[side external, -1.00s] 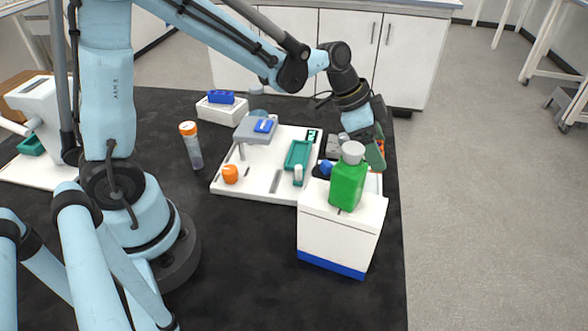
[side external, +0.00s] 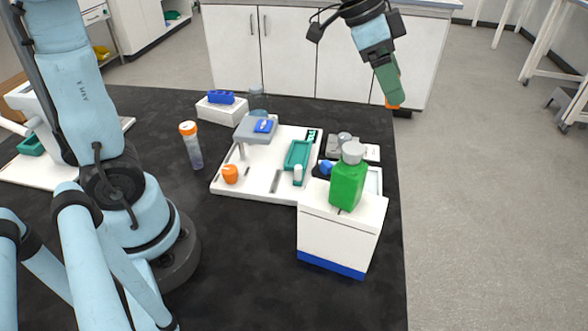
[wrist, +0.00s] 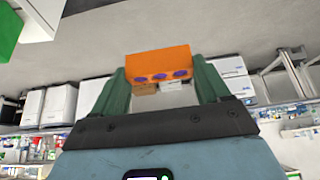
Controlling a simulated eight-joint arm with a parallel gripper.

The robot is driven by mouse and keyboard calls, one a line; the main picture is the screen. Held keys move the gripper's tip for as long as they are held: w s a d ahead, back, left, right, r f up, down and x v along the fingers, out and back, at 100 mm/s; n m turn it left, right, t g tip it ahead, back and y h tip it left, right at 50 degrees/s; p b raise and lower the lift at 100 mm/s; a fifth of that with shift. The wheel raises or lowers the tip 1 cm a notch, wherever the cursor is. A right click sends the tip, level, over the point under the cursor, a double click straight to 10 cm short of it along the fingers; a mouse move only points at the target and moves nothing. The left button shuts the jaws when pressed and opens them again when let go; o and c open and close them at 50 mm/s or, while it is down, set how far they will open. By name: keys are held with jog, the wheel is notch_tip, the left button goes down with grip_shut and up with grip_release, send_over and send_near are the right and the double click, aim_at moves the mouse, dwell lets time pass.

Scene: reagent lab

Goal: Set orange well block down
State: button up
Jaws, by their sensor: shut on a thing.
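The orange well block (wrist: 158,66) is between the two green fingers of my gripper (wrist: 160,78) in the wrist view, with several purple wells along its face. My gripper is shut on it. In the side external view my gripper (side external: 388,92) is raised at the upper right, beyond the table's right edge or above it. Only a small orange corner of the block (side external: 391,105) shows there below the fingers; the rest is hidden behind them.
The black table (side external: 240,270) has free room at the front. A white tray (side external: 225,189) holds a teal dish (side external: 298,155) and an orange cap (side external: 230,174). A green bottle (side external: 348,185) stands on a white box (side external: 335,235). An orange-capped tube (side external: 192,148) stands at left.

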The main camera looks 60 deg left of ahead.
jog(key=s+d+m+g+h, duration=0.15)
jog(key=s+d+m, duration=0.35)
jog(key=s+d, duration=1.75)
jog(key=shift+n+g, duration=0.25)
jog(key=shift+n, duration=0.05)
jog(key=shift+s+a+f, duration=0.2)
jog(key=shift+s+f, duration=0.1)
jog(key=shift+f, duration=3.3)
jog(key=shift+s+a+f, duration=0.2)
jog(key=shift+s+f, duration=0.1)
jog(key=shift+f, duration=3.35)
jog(key=shift+s+a+f, duration=0.2)
jog(key=shift+s+f, duration=0.1)
jog(key=shift+f, duration=3.3)
jog(key=o, duration=0.6)
jog(key=shift+f, duration=0.15)
jog(key=o, duration=0.4)
